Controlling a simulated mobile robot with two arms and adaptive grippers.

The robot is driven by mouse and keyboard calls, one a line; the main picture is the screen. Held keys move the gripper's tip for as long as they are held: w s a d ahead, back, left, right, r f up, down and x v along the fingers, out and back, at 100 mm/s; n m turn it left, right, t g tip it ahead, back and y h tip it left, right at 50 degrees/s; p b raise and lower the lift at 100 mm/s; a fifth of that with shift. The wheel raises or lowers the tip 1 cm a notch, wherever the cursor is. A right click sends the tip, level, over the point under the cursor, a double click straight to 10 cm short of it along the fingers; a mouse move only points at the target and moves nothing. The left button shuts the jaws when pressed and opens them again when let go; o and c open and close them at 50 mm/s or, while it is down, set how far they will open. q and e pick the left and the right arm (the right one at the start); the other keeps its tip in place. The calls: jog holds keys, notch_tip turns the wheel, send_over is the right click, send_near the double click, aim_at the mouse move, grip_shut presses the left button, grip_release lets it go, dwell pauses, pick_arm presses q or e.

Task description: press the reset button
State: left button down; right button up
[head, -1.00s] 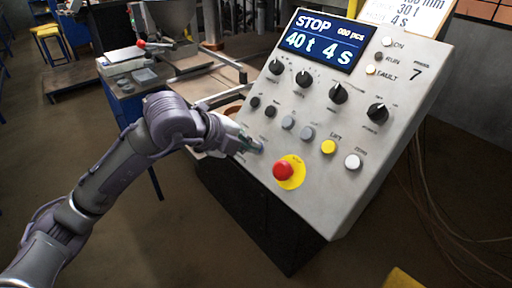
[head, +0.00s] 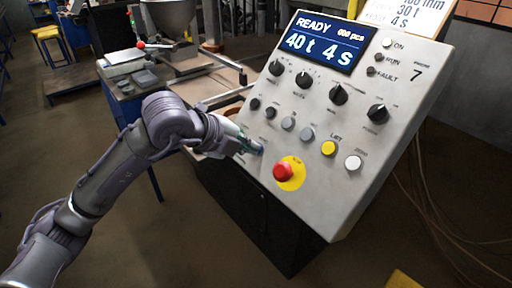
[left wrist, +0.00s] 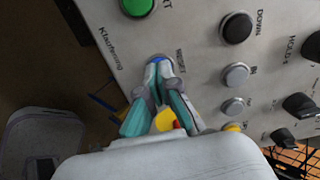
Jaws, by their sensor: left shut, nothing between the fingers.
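The blue reset button (left wrist: 159,58), beside the label RESET, shows as a sliver at my fingertips in the left wrist view. My left gripper (left wrist: 160,68) is shut and empty, with its tips at the button. The tips look in contact with it, but they hide most of it. In the head view my left gripper (head: 256,149) reaches the lower left of the grey control panel (head: 338,190), and the button is hidden there. The panel's display (head: 318,42) reads READY, 40 t, 4 s. My right gripper is not in view.
A red emergency stop (head: 283,172) on a yellow disc sits just right of my gripper. A green button (left wrist: 137,5) lies near the fingertips in the wrist view. Yellow (head: 328,148) and white (head: 353,162) buttons and several black knobs are farther right. A workbench stands behind.

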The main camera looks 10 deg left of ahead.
pick_arm(q)
jog(key=p+v, duration=0.1)
jog(key=v, duration=0.6)
jog(key=shift+s+p, duration=0.15)
jog(key=shift+p, duration=0.2)
jog(key=shift+r, duration=0.15)
